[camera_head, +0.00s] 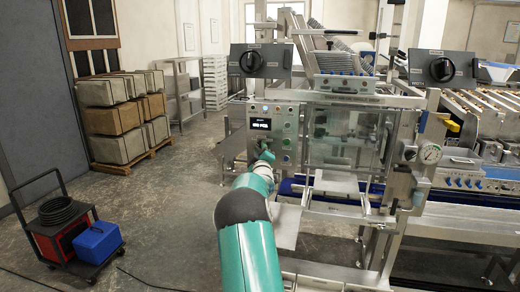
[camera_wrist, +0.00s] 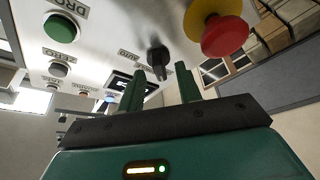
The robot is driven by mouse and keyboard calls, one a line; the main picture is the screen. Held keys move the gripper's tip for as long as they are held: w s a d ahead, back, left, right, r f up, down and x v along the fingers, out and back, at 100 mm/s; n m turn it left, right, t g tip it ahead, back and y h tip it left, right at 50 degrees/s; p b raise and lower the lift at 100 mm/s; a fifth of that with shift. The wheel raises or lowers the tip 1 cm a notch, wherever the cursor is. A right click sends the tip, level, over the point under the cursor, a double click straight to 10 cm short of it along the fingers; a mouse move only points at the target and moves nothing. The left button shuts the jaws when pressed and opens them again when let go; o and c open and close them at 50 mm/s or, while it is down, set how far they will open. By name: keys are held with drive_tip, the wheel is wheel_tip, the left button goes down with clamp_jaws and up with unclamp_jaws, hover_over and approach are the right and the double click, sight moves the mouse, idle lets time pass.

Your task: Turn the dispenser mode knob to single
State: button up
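In the wrist view a small black knob (camera_wrist: 158,58) sticks out of the pale control panel (camera_wrist: 110,30). The knob appears in line with the gap, just beyond the fingertips; contact is not clear. In the head view my gripper (camera_head: 265,156) is at the front of the panel (camera_head: 288,118), below its small display (camera_head: 261,123), and partly hidden by my arm.
A red mushroom button (camera_wrist: 226,36) with a yellow collar sits right of the knob. A green button (camera_wrist: 61,28) is on the left. Two large black rotary knobs, left (camera_head: 251,61) and right (camera_head: 441,69), sit on grey boxes above. Open floor lies left of the machine.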

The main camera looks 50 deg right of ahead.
drive_tip(key=shift+w+d+r, duration=0.15)
drive_tip(key=shift+w+d, duration=0.3)
drive_tip(key=shift+d, duration=0.05)
drive_tip(key=c, duration=0.7)
drive_tip(key=shift+m, duration=0.3)
drive_tip(key=m+h, duration=0.1)
drive_tip(key=m, duration=0.1)
drive_tip(key=m+g+h, duration=0.1)
drive_tip(key=m, duration=0.2)
drive_tip(key=shift+w+m+h, duration=0.1)
drive_tip(key=shift+m+h, duration=0.2)
drive_tip(key=m+g+h, duration=0.1)
drive_tip(key=m, duration=0.2)
drive_tip(key=m+g+h, duration=0.1)
drive_tip(key=m+g, duration=0.1)
drive_tip(key=m, duration=0.2)
drive_tip(key=shift+m+g, duration=0.4)
